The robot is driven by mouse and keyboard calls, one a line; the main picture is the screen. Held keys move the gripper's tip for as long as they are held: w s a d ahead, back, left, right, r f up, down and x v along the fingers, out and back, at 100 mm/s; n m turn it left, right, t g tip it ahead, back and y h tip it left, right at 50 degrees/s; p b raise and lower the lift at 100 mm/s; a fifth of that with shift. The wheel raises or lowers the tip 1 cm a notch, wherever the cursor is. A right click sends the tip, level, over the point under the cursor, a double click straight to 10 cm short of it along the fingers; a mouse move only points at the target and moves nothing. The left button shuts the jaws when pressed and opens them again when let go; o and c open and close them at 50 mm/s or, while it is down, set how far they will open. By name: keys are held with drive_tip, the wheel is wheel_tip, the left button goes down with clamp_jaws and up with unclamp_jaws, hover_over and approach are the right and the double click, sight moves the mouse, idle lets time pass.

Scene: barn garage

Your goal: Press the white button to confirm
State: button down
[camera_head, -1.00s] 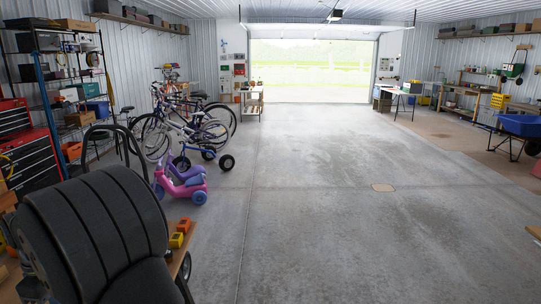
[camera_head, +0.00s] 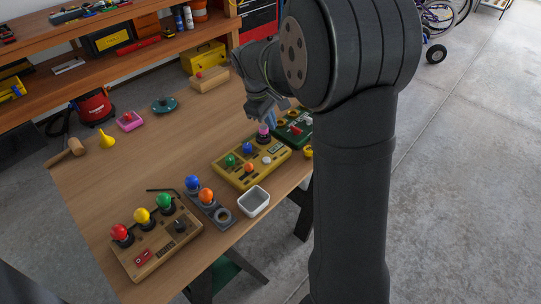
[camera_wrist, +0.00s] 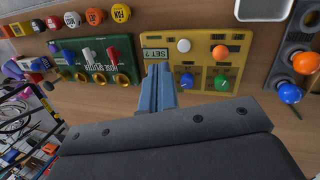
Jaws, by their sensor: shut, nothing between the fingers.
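The yellow control panel (camera_head: 222,171) lies on the wooden bench and also shows in the wrist view (camera_wrist: 202,63). Its white button (camera_wrist: 184,45) is a small round cap; it also shows in the head view (camera_head: 266,161). An orange knob (camera_wrist: 220,52), a blue knob (camera_wrist: 187,80) and a green knob (camera_wrist: 221,82) share the panel. My gripper (camera_wrist: 158,68) is shut and empty, its blue fingers near the panel's display end, left of the white button in the wrist view. In the head view my gripper (camera_head: 271,117) is above the bench, apart from the white button.
A green switch panel (camera_wrist: 95,60) lies beside the yellow one. A white square bowl (camera_head: 253,201), a grey panel with blue and orange knobs (camera_head: 213,212) and a wooden joystick box (camera_head: 155,240) are nearer the front. The bench's left middle is largely clear.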

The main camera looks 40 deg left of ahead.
sight(264, 161)
drive_tip(key=shift+s+a+f+n+t+y, duration=0.3)
drive_tip(key=shift+f+n+t, duration=0.35)
drive_tip(key=shift+n+t, duration=0.6)
drive_tip(key=shift+s+a+f+n+t+y, duration=0.2)
drive_tip(key=shift+s+f+n+t+y, duration=0.2)
drive_tip(key=shift+f+n+t, duration=0.8)
drive_tip(key=shift+s+a+f+n+t+y, duration=0.15)
drive_tip(key=shift+s+a+n+t+y, duration=0.4)
drive_tip(key=shift+n, duration=1.2)
drive_tip(key=shift+w+d, duration=0.3)
drive_tip(key=shift+f, duration=4.4)
drive_tip(key=shift+f, duration=0.4)
